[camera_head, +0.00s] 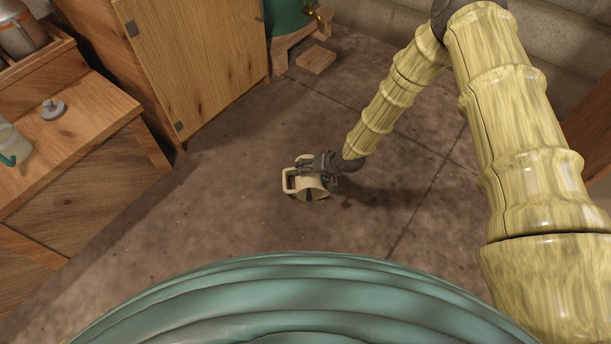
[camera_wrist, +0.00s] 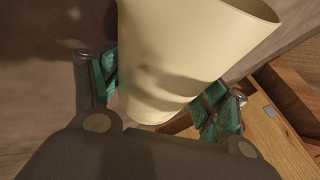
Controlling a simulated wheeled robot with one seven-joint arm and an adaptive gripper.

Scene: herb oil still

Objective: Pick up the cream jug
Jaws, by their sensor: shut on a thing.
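The cream jug (camera_head: 313,188) is low over or on the floor in the middle of the head view. Its handle points left. My gripper (camera_head: 322,168) reaches it from above. In the wrist view the cream jug (camera_wrist: 185,55) fills the space between the two green finger pads of my gripper (camera_wrist: 160,92), one on each side. My gripper is shut on the jug's body. The jug's open rim shows at the upper right of the wrist view. I cannot tell whether the jug touches the floor.
A wooden cabinet (camera_head: 195,60) stands at the upper left, and a wooden bench (camera_head: 70,140) at the left. A green vessel (camera_head: 285,18) on a wooden stand and a small wooden block (camera_head: 316,60) are at the back. The concrete floor (camera_head: 235,205) around the jug is clear.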

